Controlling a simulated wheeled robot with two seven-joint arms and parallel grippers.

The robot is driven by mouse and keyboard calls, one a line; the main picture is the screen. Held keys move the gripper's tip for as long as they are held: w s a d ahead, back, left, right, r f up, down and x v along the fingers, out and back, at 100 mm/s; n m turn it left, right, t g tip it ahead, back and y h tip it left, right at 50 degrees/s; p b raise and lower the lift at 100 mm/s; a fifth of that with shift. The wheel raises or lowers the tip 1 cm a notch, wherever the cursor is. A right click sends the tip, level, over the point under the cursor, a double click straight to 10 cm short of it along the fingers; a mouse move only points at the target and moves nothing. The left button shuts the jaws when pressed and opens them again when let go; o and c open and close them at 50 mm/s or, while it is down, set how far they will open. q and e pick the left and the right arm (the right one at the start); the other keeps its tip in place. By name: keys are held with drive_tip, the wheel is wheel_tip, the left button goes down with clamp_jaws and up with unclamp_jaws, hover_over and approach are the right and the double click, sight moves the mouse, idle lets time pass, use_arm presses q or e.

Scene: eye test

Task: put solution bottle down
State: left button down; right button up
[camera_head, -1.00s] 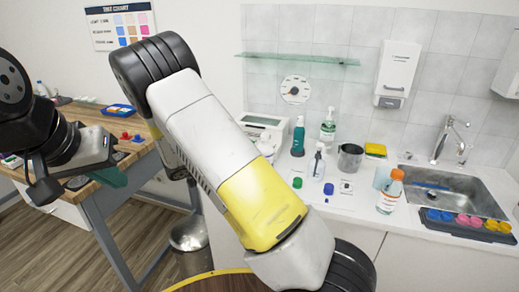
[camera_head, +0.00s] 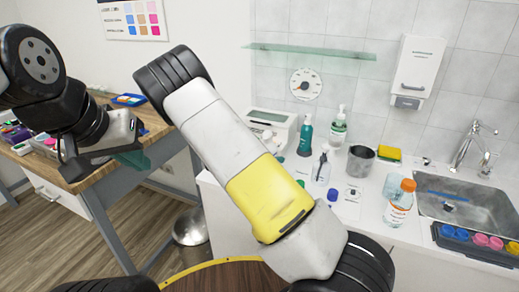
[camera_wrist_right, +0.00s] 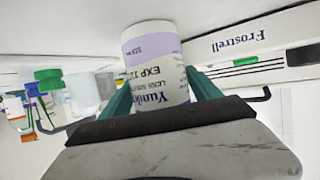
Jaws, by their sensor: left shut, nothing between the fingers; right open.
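The solution bottle (camera_wrist_right: 155,50), white with a lilac band and dark print, shows upside down in the right wrist view. My right gripper (camera_wrist_right: 157,84) is open, with its teal fingers on either side of the bottle. Whether the fingers touch it, and what its base rests on, I cannot tell. In the head view my right arm crosses the middle and the right gripper is hidden. My left gripper (camera_head: 130,158) is shut and empty beside the wooden table at left.
The white counter holds an orange-capped bottle (camera_head: 399,203), a grey metal cup (camera_head: 360,161), a teal pump bottle (camera_head: 306,137) and a tray of coloured cups (camera_head: 470,243) by the sink (camera_head: 450,203). In the wrist view, a green-capped bottle (camera_wrist_right: 48,80) stands left of the solution bottle.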

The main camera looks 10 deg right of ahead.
drive_tip(key=shift+x, duration=0.85)
clamp_jaws()
drive_tip(key=shift+r, duration=0.15)
